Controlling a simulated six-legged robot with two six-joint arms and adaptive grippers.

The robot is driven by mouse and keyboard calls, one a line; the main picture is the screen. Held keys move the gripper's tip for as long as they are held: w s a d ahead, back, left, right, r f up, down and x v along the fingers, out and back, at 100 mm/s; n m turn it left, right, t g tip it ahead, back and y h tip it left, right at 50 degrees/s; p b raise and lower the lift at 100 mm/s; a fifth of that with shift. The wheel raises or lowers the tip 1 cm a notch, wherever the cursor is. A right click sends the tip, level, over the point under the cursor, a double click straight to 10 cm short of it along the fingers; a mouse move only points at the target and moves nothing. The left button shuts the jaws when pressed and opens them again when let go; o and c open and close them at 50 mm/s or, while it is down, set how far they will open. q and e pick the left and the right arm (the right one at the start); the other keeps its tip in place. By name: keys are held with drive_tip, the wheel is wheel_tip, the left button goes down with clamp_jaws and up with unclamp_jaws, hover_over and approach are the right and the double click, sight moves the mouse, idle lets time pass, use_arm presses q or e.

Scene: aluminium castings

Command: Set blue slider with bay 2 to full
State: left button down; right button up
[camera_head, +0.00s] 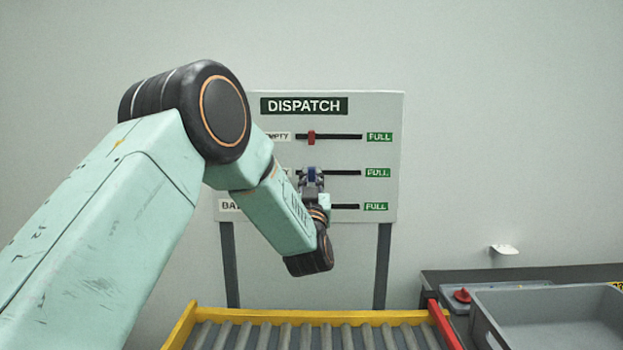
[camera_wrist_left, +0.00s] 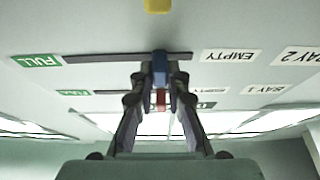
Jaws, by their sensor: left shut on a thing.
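The DISPATCH board (camera_head: 360,105) stands ahead with three horizontal slots. The blue slider (camera_head: 312,173) is on the middle slot, near its left, EMPTY end. The green FULL label (camera_head: 377,172) is at that slot's right end. My left gripper (camera_head: 311,182) is at the blue slider, its fingers shut on it. The left wrist view is upside down; there the blue slider (camera_wrist_left: 160,66) sits between the fingertips, with the BAY 2 label (camera_wrist_left: 300,56) on the right and FULL (camera_wrist_left: 36,61) on the left. My right gripper is not in view.
A red slider (camera_head: 311,137) is on the top slot, near EMPTY. A yellow slider (camera_wrist_left: 157,5) shows in the wrist view; my arm hides it in the head view. A roller conveyor (camera_head: 315,318) lies below, with a grey crate (camera_head: 550,293) at right.

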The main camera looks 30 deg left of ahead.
use_arm(q)
drive_tip(key=w+d, duration=0.1)
drive_tip(key=d, duration=0.1)
drive_tip(key=w+d, duration=0.1)
drive_tip(key=d, duration=0.1)
drive_tip(key=w+d+b, duration=0.1)
drive_tip(key=w+d, duration=0.1)
drive_tip(key=shift+d+r, duration=0.15)
drive_tip(key=shift+d, duration=0.05)
drive_tip(key=shift+s+a, duration=0.15)
drive_tip(key=shift+a, duration=0.05)
drive_tip(key=shift+d, duration=0.1)
drive_tip(key=c, duration=1.4)
unclamp_jaws()
drive_tip(key=shift+w+d, duration=0.1)
drive_tip(key=shift+w, duration=0.1)
drive_tip(key=shift+o, duration=0.4)
drive_tip(key=shift+s, duration=0.2)
drive_tip(key=v, duration=1.2)
